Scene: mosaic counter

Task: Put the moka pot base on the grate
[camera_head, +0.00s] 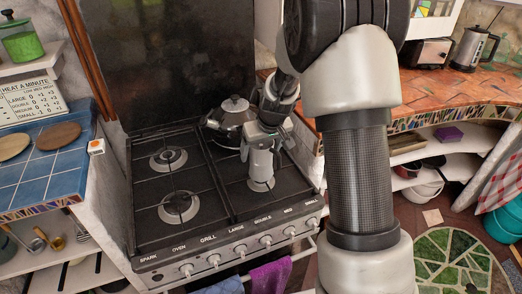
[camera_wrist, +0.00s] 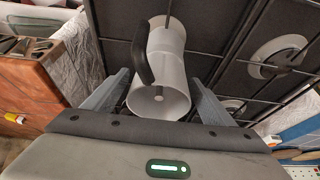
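The grey moka pot base (camera_head: 260,163) stands upright on the black grate (camera_head: 222,179), over the front right burner of the stove. In the wrist view the moka pot base (camera_wrist: 165,72) shows its open round rim toward me, with a black handle on its left side. My gripper (camera_head: 265,143) is above it with the fingers spread on either side. In the wrist view my gripper (camera_wrist: 158,84) is open, with small gaps between the fingers and the pot. The pot's contact with the grate is partly hidden in both views.
A dark kettle (camera_head: 231,112) stands close behind on the back right burner. The left burners (camera_head: 178,207) are clear. A blue tiled counter (camera_head: 40,170) is at left, and an orange tiled counter (camera_head: 450,92) with a toaster and kettle is at right. Towels hang at the stove's front.

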